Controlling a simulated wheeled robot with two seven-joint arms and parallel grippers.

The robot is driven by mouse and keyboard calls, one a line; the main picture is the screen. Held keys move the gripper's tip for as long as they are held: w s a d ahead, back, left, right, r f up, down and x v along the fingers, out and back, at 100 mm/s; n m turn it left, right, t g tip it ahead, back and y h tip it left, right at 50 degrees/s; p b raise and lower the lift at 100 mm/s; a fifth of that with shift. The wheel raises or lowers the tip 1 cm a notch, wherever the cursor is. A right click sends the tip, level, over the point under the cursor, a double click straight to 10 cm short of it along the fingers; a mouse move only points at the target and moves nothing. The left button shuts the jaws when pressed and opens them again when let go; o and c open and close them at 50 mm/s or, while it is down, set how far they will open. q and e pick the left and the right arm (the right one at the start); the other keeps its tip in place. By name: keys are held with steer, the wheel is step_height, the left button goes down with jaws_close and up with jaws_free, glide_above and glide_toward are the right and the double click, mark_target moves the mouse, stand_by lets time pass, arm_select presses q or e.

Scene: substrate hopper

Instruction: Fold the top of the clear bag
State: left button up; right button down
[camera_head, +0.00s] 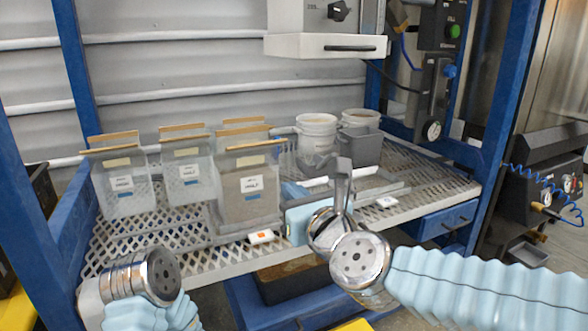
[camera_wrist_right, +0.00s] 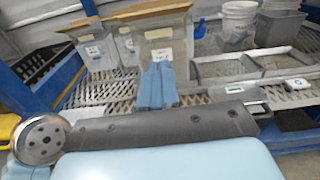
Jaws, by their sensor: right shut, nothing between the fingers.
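Several clear bags with brown strips along their tops stand on the mesh shelf. The front right bag (camera_head: 249,194) is upright, holds grey-brown material and has a white label. It also shows in the wrist view (camera_wrist_right: 181,58), beyond the fingers. Paler bags (camera_head: 121,187) stand to its left and behind. My right gripper (camera_head: 294,190) is at the right of the filled bag; its blue fingers are together and empty in the wrist view (camera_wrist_right: 158,77). They look apart from the bag's top. Of my left arm only the wrist end shows; its gripper is not visible.
White buckets (camera_head: 316,134) and a grey bin (camera_head: 362,147) stand at the back right of the mesh shelf (camera_head: 440,186). A grey frame (camera_wrist_right: 240,64) lies right of the bags. A small orange-and-white device (camera_head: 261,237) is at the front edge. Blue posts flank the shelf.

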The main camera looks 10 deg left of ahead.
steer(key=shift+w+a+r+p, duration=0.55)
steer(key=shift+w+a, duration=0.65)
steer(key=shift+w, duration=0.55)
steer(key=shift+w+a+r+p, duration=0.5)
steer(key=shift+w+a, duration=0.7)
steer(key=shift+w, duration=0.55)
steer(key=shift+w+a+r+p, duration=0.55)
steer(key=shift+w+a, duration=0.65)
steer(key=shift+w, duration=0.55)
steer(key=shift+f, duration=0.1)
